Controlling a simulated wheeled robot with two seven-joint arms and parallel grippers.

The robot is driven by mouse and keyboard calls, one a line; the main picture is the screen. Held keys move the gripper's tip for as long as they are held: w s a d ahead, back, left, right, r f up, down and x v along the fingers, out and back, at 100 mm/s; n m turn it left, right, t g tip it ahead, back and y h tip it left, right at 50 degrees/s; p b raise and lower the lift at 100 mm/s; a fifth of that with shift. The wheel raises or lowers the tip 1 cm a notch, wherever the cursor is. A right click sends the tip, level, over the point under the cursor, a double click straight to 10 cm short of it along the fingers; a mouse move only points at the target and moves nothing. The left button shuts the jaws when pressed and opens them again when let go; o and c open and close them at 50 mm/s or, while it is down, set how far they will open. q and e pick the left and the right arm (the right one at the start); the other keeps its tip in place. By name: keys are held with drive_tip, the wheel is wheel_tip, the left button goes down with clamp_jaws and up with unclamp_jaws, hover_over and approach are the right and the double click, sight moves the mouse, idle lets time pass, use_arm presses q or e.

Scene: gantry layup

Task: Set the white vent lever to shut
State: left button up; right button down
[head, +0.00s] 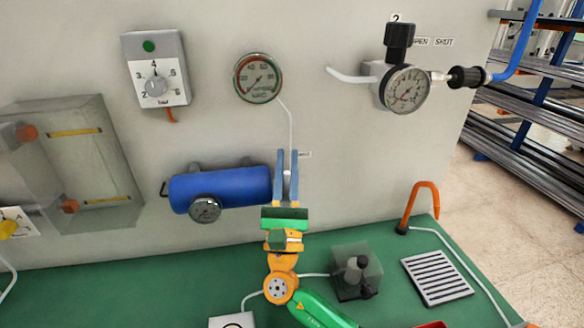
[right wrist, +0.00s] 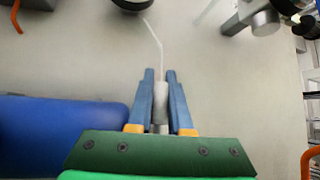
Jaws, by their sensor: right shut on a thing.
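The white vent lever (head: 287,173) shows as a small pale piece between the blue fingers of my right gripper (head: 287,156), just right of the blue tank (head: 220,187) on the wall panel. In the right wrist view the pale lever (right wrist: 160,103) stands upright between the two fingers (right wrist: 160,76), which are closed on its sides. The fingers and palm hide part of the lever and its mount. A small label (head: 304,154) sits to its right, too small to read. My left gripper is not in view.
A vacuum gauge (head: 258,78) is above, with a thin white tube running down. A regulator with a gauge (head: 405,89) is at upper right.

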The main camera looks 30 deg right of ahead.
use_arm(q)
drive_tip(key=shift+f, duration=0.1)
use_arm(e)
drive_tip(key=shift+a+r+n+t+y, duration=0.2)
drive_tip(key=shift+n+t+y, duration=0.4)
drive_tip(key=shift+n+y, duration=0.25)
drive_tip(key=c, duration=0.8)
unclamp_jaws()
drive_tip(key=shift+w+f, duration=0.1)
drive_tip(key=shift+c, duration=0.2)
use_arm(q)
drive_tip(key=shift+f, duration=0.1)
use_arm(e)
drive_tip(key=shift+f, duration=0.15)
